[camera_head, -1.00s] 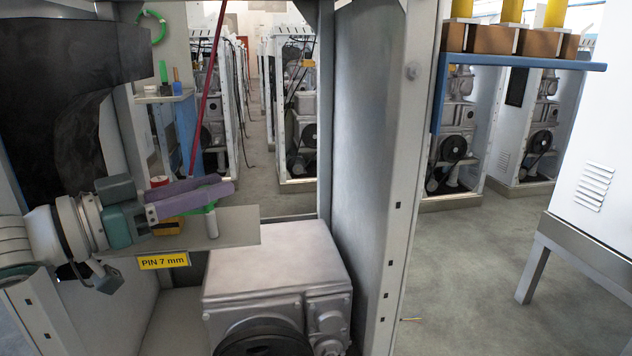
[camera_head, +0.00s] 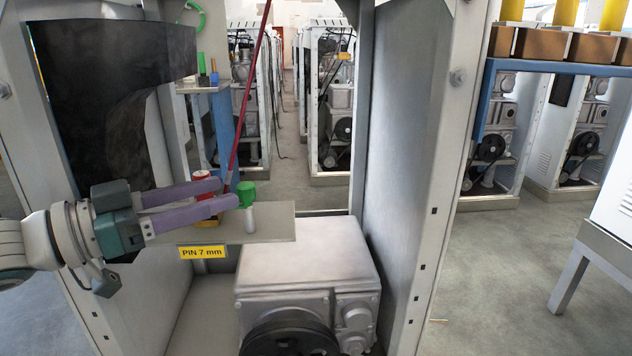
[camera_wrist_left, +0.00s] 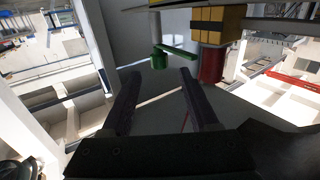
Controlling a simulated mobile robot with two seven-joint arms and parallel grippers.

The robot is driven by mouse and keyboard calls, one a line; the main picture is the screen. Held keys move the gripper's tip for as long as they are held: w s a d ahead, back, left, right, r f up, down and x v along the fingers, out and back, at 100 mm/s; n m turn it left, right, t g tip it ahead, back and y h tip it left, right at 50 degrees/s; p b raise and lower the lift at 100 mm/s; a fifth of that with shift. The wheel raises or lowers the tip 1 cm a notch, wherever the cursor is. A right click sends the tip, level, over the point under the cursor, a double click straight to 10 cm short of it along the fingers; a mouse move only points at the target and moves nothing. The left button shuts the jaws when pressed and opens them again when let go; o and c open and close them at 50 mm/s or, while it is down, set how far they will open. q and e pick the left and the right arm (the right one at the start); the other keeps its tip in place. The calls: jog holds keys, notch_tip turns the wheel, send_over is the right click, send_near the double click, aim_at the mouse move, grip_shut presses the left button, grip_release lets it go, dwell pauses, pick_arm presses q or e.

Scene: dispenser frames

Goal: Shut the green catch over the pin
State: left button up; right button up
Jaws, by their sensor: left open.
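The green catch (camera_head: 247,193) sits at the top of a short grey pin (camera_head: 250,218) that stands on a grey shelf plate (camera_head: 278,222). In the left wrist view the catch shows as a green cup (camera_wrist_left: 158,62) with a thin green bar (camera_wrist_left: 180,51). I cannot tell whether the catch is fully shut. My left gripper (camera_head: 228,193) has two purple fingers, spread apart and empty, with the tips just left of the catch. In the left wrist view its fingers (camera_wrist_left: 160,86) point toward the catch with a gap between. The right gripper is not in view.
A red cylinder (camera_head: 204,182) stands behind the fingers. A thin dark red rod (camera_head: 247,95) slants down close to the fingertips. A yellow "PIN 7 mm" label (camera_head: 202,252) is on the plate's front. A grey machine housing (camera_head: 305,260) is below; a frame post (camera_head: 450,150) stands right.

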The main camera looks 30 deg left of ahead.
pick_arm(q)
jog(key=v, duration=0.4)
jog(key=shift+s+a+p, duration=0.1)
jog(key=shift+s+p, duration=0.15)
jog(key=shift+p, duration=0.15)
